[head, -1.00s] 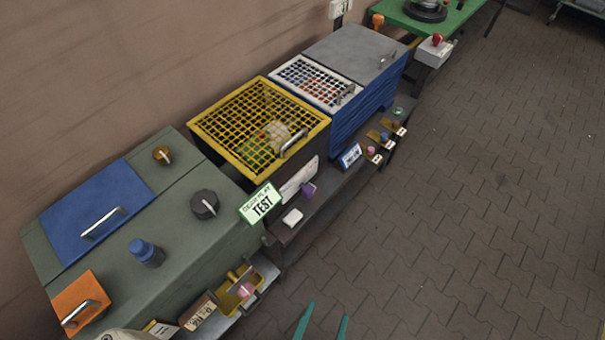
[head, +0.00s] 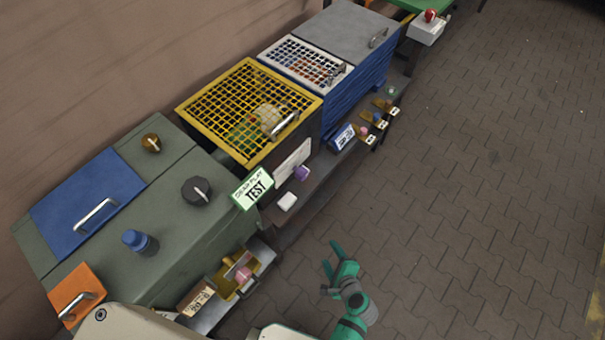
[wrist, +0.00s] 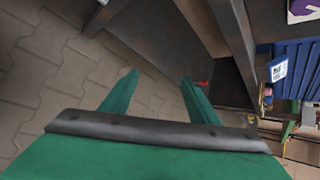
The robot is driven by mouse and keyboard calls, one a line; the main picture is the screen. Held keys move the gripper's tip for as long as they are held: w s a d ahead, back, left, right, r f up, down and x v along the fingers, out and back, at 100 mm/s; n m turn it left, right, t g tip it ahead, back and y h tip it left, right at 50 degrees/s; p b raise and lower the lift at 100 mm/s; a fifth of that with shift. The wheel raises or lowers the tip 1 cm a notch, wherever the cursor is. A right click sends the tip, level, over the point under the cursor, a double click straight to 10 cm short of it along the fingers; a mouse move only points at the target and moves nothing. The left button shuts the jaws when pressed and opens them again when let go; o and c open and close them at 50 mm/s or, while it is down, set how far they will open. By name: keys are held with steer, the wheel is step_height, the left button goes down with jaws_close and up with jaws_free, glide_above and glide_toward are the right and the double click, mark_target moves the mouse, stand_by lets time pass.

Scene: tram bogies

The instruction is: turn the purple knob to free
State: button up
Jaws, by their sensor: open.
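The purple knob (head: 302,173) is on the front ledge below the yellow mesh box, beside a white sign plate. Part of a purple shape (wrist: 303,8) shows at the top right edge of the wrist view. My green gripper (head: 333,271) is open and empty over the floor, in front of the ledge and apart from the knob. In the wrist view its two fingers (wrist: 154,95) are spread, with the ledge's dark underside and legs beyond them. The knob's exact setting is too small to read.
A white block (head: 287,201) sits left of the knob, and a green TEST sign (head: 252,188) stands further left. A blue-framed label (head: 342,137) and several small knobs are to the right. A yellow tray (head: 238,274) is at lower left. The paved floor (head: 470,210) is clear.

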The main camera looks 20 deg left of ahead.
steer(key=w+a+r+m+y, duration=0.3)
steer(key=w+a+r+y, duration=0.15)
steer(key=w, duration=0.45)
steer(key=m+g+y, duration=0.1)
steer(key=g+y, duration=0.1)
steer(key=y, duration=0.5)
glide_toward(306, 176)
steer(key=shift+h, duration=0.25)
steer(key=x, duration=1.1)
steer(key=shift+a+r, duration=0.1)
steer(key=shift+a, duration=0.05)
steer(key=c, duration=1)
